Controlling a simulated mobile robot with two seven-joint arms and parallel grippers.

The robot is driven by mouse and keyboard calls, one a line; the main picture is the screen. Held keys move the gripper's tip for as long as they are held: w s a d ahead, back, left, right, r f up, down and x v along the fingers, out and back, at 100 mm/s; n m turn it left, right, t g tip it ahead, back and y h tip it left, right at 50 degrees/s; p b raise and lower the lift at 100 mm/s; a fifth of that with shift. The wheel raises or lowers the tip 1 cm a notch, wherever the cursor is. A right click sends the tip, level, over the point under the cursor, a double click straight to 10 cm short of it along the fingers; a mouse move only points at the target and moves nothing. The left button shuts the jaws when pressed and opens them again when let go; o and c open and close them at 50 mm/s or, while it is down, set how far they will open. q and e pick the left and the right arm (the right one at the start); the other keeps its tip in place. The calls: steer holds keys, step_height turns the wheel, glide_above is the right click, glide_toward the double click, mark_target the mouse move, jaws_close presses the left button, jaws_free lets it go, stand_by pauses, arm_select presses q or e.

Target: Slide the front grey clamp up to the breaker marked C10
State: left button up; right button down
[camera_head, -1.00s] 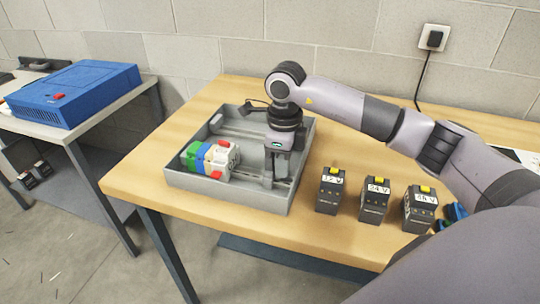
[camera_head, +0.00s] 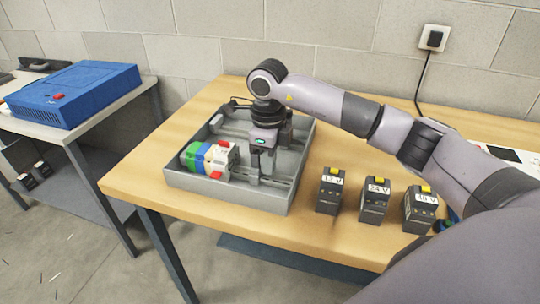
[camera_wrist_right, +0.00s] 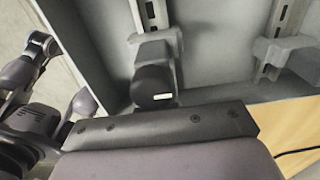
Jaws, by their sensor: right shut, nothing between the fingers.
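My right gripper (camera_head: 266,178) is shut and empty, reaching down into the grey tray (camera_head: 238,198) over the front rail (camera_head: 280,184). The front grey clamp (camera_head: 253,166) stands on that rail, just left of the fingers and close against them; I cannot tell whether they touch. In the wrist view the clamp (camera_wrist_right: 156,50) sits beyond the dark fingertips (camera_wrist_right: 154,86). A row of green, blue and white breakers (camera_head: 222,162) sits on the rail further left, with a gap to the clamp. The C10 marking is too small to read. My left gripper is out of view.
A second clamp (camera_wrist_right: 290,55) sits on the back rail. Three dark blocks with yellow tops, 12 V (camera_head: 331,190), 24 V (camera_head: 375,199) and another (camera_head: 420,208), stand right of the tray. A blue case (camera_head: 75,93) lies on the left side table.

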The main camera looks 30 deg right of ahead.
mark_target(253, 158)
steer(key=shift+w+a+b, duration=0.3)
steer(key=shift+w+a, duration=1.3)
steer(key=shift+w, duration=0.25)
steer(key=shift+s+d, duration=0.4)
steer(key=shift+s, duration=0.05)
step_height(253, 158, up, 10)
steer(key=p, duration=0.7)
steer(key=shift+p, duration=0.3)
steer(key=shift+s, duration=0.1)
